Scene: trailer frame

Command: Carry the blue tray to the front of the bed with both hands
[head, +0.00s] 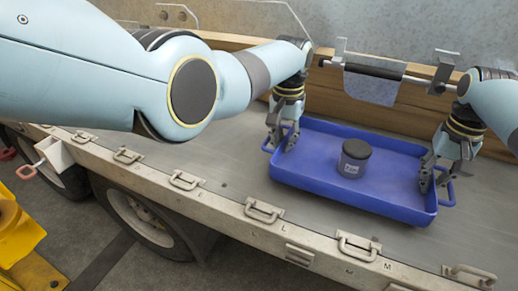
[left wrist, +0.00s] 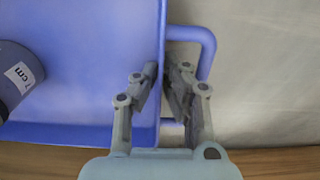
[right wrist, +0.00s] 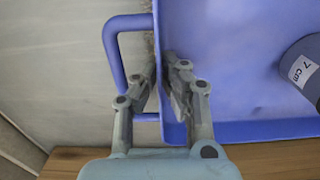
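The blue tray (head: 310,180) is on or just above the grey trailer bed (head: 225,165); I cannot tell whether it touches. My left gripper (head: 281,140) has its fingers on both sides of the tray's left end wall, close against it, beside the handle loop. In the left wrist view the wall runs between the fingertips (left wrist: 162,85). My right gripper (head: 434,180) pinches the right end wall the same way, and the wall also lies between its fingertips in the right wrist view (right wrist: 161,80). A dark grey jar (head: 352,164) with a black lid stands upright in the tray.
A wooden board (head: 385,112) runs along the back of the bed, with a dark bar (head: 373,70) and metal brackets above. The near side rail (head: 225,212) carries several latch handles. The bed left of the tray is clear. Yellow equipment (head: 18,240) stands at lower left.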

